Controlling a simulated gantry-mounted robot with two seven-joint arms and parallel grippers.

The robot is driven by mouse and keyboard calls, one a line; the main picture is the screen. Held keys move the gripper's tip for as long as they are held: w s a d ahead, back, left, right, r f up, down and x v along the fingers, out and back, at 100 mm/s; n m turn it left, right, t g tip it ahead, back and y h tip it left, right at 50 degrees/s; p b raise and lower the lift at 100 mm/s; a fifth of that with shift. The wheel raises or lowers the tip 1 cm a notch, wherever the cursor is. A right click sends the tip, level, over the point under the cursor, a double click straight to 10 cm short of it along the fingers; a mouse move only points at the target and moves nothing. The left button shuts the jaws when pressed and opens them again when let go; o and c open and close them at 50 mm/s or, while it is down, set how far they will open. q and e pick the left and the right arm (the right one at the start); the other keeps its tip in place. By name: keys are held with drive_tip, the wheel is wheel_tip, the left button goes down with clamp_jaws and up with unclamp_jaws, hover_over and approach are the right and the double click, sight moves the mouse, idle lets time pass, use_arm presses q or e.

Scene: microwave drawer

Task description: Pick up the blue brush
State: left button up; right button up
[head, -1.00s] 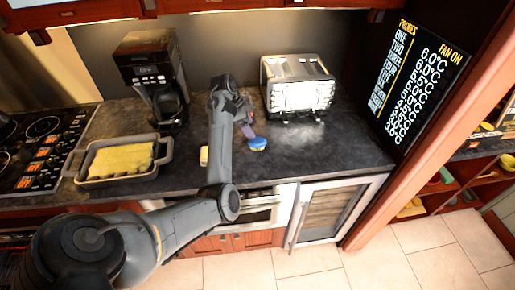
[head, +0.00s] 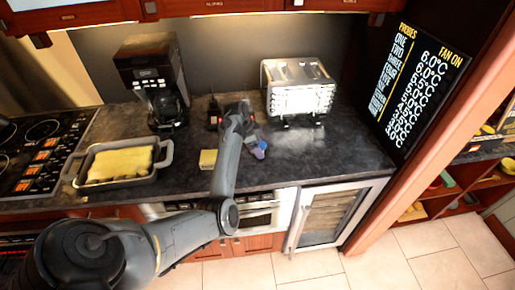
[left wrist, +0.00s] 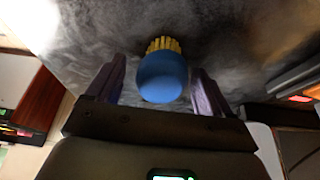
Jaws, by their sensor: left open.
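The blue brush (left wrist: 162,76) has a rounded blue top and yellow bristles, and lies on the dark countertop in the left wrist view. My left gripper (left wrist: 160,82) is open, with one purple finger on each side of the brush. I cannot tell whether either finger touches it. In the head view my left gripper (head: 257,149) is low over the counter in front of the toaster, and it and the arm mostly hide the brush there. My right gripper is not in view.
A yellow sponge-like block (head: 208,159) lies left of my forearm. A toaster (head: 298,88) and a coffee maker (head: 153,85) stand at the back. A tray with yellow food (head: 165,153) is at left. The counter right of my gripper is clear.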

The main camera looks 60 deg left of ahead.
sight(261, 143)
use_arm(q)
drive_tip(key=shift+c, duration=0.3)
drive_tip(key=c, duration=1.1)
drive_tip(key=shift+r, duration=0.9)
wheel_tip(261, 143, up, 2)
drive_tip(key=shift+r, duration=0.2)
drive_tip(key=w+d+r, duration=0.1)
drive_tip(key=d+r, duration=0.1)
drive_tip(key=d, duration=0.1)
drive_tip(key=w+d+r, duration=0.1)
drive_tip(key=d+r, duration=0.1)
drive_tip(key=d, duration=0.2)
drive_tip(key=d+r+p, duration=0.1)
drive_tip(key=d+r, duration=0.1)
drive_tip(key=d, duration=0.2)
drive_tip(key=shift+w+d+r, duration=0.15)
drive_tip(key=shift+w+r, duration=0.25)
